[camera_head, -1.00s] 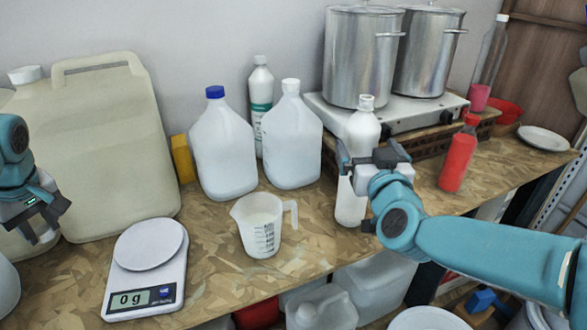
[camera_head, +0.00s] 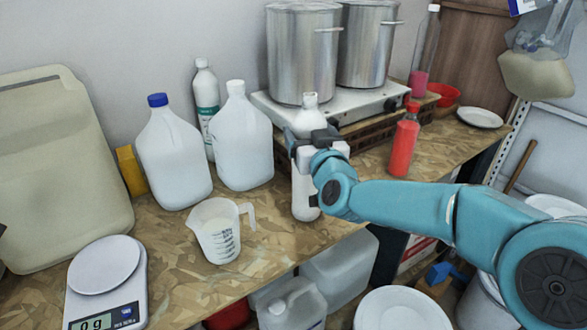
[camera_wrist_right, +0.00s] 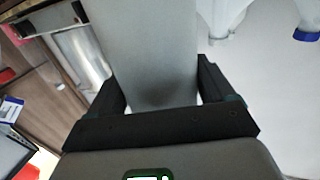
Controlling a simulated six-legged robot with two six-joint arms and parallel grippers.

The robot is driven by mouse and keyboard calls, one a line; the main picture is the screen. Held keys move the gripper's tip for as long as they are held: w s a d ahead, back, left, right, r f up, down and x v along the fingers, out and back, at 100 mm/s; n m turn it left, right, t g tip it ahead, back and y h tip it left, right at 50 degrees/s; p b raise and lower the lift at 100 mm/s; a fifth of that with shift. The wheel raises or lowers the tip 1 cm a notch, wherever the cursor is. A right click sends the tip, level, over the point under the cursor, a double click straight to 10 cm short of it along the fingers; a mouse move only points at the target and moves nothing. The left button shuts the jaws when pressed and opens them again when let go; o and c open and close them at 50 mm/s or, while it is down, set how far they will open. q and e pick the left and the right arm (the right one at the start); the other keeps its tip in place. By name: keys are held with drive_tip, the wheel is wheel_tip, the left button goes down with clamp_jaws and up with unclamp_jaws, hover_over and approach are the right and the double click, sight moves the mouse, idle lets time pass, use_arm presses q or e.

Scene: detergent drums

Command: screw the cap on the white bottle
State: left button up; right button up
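The white bottle (camera_head: 309,119) stands upright on the worktop near its front edge, left of the red bottle. My right gripper (camera_head: 308,137) reaches it from the right and has its fingers on either side of the bottle's upper body. In the right wrist view the pale bottle (camera_wrist_right: 145,45) fills the space between the two dark fingers, which appear to touch it. The bottle's neck sticks up above the gripper. Its top is too small to tell whether it is open or capped. No loose cap can be made out. My left gripper is not in view.
A measuring jug (camera_head: 220,236) and a scale (camera_head: 104,268) stand to the left. Two white jugs (camera_head: 173,160) stand behind. Steel pots (camera_head: 302,55) sit on a hotplate (camera_head: 365,110). The red bottle (camera_head: 404,145) is to the right. Containers lie below the worktop edge.

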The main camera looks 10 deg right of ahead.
clamp_jaws()
drive_tip(key=shift+r, duration=0.15)
